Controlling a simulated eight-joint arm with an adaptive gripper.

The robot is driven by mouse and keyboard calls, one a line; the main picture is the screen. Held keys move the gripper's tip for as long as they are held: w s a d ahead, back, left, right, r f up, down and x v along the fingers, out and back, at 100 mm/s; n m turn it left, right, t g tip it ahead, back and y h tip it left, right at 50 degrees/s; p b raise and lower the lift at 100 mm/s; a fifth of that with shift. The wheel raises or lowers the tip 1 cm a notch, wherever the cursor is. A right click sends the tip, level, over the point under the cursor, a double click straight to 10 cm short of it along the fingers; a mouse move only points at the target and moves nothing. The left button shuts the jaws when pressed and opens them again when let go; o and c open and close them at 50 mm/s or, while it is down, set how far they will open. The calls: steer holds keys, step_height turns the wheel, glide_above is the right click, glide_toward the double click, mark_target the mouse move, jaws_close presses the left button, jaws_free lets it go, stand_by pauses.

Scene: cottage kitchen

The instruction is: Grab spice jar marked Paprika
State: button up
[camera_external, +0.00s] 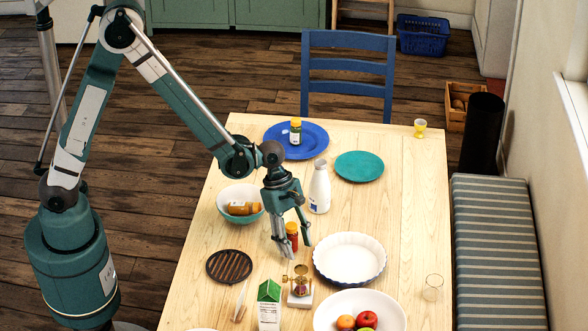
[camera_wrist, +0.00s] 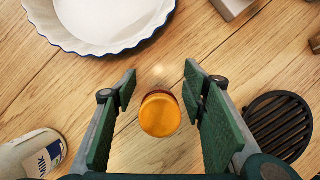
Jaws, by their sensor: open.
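A small jar with red contents and an orange-yellow lid (camera_external: 292,231) stands upright on the table; its label is not readable. In the wrist view its round lid (camera_wrist: 160,115) is seen from above, between the fingers. My gripper (camera_external: 293,246) points down over this jar, open, with one finger on each side and a gap showing at both sides in the wrist view (camera_wrist: 160,88). Another jar with a yellow lid (camera_external: 296,132) stands on the blue plate (camera_external: 318,139).
A white milk bottle (camera_external: 319,190) stands close behind my gripper. A fluted white dish (camera_external: 349,262) is to its right and a black trivet (camera_external: 229,266) to its left. A brass scale (camera_external: 300,288) and a green-topped carton (camera_external: 269,308) stand in front.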

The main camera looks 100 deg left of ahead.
stand_by(0.4)
steer(key=c, duration=1.1)
steer(key=shift+r, duration=0.1)
step_height(320, 180, up, 10)
steer(key=p, duration=0.2)
stand_by(0.4)
